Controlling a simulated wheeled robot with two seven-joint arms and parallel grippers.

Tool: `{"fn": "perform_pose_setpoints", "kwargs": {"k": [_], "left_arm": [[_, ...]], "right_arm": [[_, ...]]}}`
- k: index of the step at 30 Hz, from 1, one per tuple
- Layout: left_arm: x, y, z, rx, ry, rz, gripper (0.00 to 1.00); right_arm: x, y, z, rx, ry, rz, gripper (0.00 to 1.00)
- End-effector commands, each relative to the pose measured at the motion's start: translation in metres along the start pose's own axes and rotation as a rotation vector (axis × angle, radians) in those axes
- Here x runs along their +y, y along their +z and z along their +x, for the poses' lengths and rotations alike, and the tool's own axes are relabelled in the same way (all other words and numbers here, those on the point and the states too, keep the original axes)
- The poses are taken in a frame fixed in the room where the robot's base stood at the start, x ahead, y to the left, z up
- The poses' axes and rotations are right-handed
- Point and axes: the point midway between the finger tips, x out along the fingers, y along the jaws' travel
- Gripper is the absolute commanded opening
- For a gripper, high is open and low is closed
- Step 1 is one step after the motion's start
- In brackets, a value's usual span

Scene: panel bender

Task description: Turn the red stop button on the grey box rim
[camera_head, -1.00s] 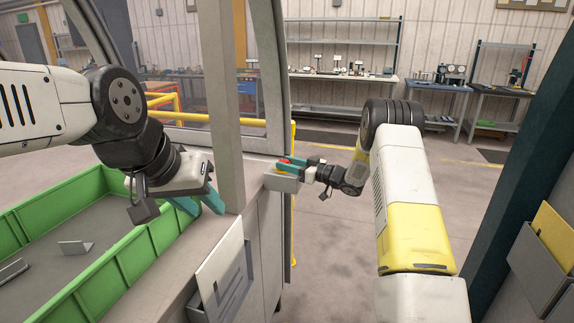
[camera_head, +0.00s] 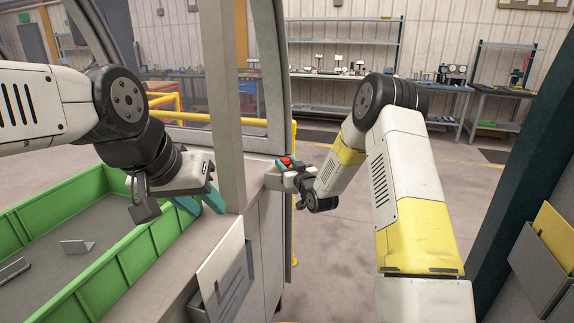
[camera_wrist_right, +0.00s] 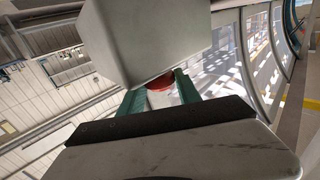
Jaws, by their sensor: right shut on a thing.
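The red stop button (camera_head: 285,160) sits on the small grey box (camera_head: 272,182) at the rim beside the machine post. My right gripper (camera_head: 289,164) is at the button, its teal fingers on either side of it. In the right wrist view the red button (camera_wrist_right: 160,82) shows between the two fingers, partly hidden under the grey box (camera_wrist_right: 150,35). The right gripper is shut on the button. My left gripper (camera_head: 202,204) hangs over the near edge of the green crate (camera_head: 150,245), its teal fingers apart and empty.
The machine post (camera_head: 222,100) stands between my two grippers. A holder with white sheets (camera_head: 222,270) hangs on the front of the machine. Small metal parts (camera_head: 77,246) lie in the crate. The floor right of the box is open.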

Motion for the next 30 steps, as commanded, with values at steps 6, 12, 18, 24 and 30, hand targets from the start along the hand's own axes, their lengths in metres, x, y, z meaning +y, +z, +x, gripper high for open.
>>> {"fn": "perform_pose_setpoints", "kwargs": {"k": [6,12,18,24,30], "left_arm": [[0.0000,0.0000,0.0000,0.000,0.000,0.000,0.36],[0.0000,0.0000,0.0000,0.000,0.000,0.000,0.36],[0.0000,0.0000,0.0000,0.000,0.000,0.000,0.36],[0.0000,0.0000,0.0000,0.000,0.000,0.000,0.36],[0.0000,0.0000,0.0000,0.000,0.000,0.000,0.36]], "right_arm": [[-0.0030,0.0072,-0.0013,-0.017,0.093,0.004,0.00],[-0.0031,0.0073,-0.0013,-0.016,0.132,0.003,0.00],[-0.0026,0.0068,-0.0013,-0.015,0.141,0.003,0.00],[-0.0026,0.0064,-0.0011,-0.014,0.140,0.003,0.00],[-0.0024,0.0050,-0.0007,-0.011,0.140,0.003,0.62]]}}
